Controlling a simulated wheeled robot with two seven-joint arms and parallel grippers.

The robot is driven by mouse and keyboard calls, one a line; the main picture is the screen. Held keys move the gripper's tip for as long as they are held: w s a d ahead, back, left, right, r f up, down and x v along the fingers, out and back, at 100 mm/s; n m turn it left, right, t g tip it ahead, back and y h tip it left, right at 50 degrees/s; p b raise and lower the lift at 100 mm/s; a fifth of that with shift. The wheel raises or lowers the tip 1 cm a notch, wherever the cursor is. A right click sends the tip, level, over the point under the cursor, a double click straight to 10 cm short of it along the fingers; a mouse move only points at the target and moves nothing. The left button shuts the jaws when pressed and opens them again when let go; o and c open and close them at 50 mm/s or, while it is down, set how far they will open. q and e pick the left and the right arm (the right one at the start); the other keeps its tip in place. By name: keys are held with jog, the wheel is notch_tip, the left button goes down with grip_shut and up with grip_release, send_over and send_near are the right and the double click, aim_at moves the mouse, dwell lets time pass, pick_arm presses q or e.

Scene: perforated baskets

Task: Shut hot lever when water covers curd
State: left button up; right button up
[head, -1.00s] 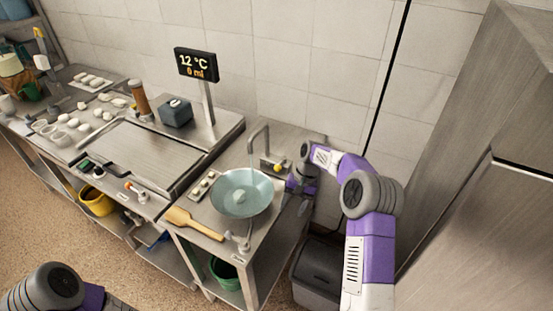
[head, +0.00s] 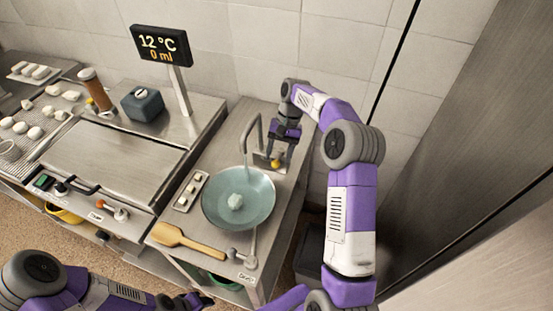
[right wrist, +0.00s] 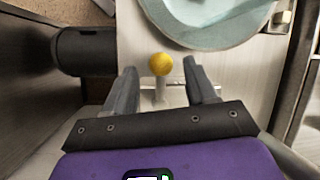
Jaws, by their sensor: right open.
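A lever with a yellow knob (head: 276,163) stands on the plate beside the tap (head: 252,140). My right gripper (head: 280,150) is open above it. In the right wrist view the knob (right wrist: 160,64) lies between the two spread fingertips (right wrist: 160,72), with a gap on each side. Under the spout, a blue-green bowl (head: 215,212) holds a white lump of curd (head: 235,201). I cannot make out the water level or a stream. The display (head: 160,45) reads 12 °C and 0 ml. My left gripper (head: 197,301) is at the bottom edge, partly cut off.
A wooden paddle (head: 185,240) lies left of the bowl, near a small tray (head: 190,191) of white pieces. A drain handle (head: 240,256) sits at the front edge. An orange-tipped lever (head: 118,212) is on the left unit's front. A tall steel cabinet (head: 455,160) bounds the right.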

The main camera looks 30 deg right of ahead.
jog(key=shift+x, duration=0.95)
jog(key=shift+w, duration=0.1)
jog(key=shift+c, duration=0.4)
jog(key=c, duration=1)
jog(key=shift+o, duration=0.2)
jog(key=d+n+g+h+p, duration=0.2)
jog(key=d+n+h+p, duration=0.4)
jog(key=n, duration=1.2)
jog(key=shift+d+h+p, duration=0.25)
jog(key=shift+h+p, duration=0.05)
jog(key=shift+p, duration=1.4)
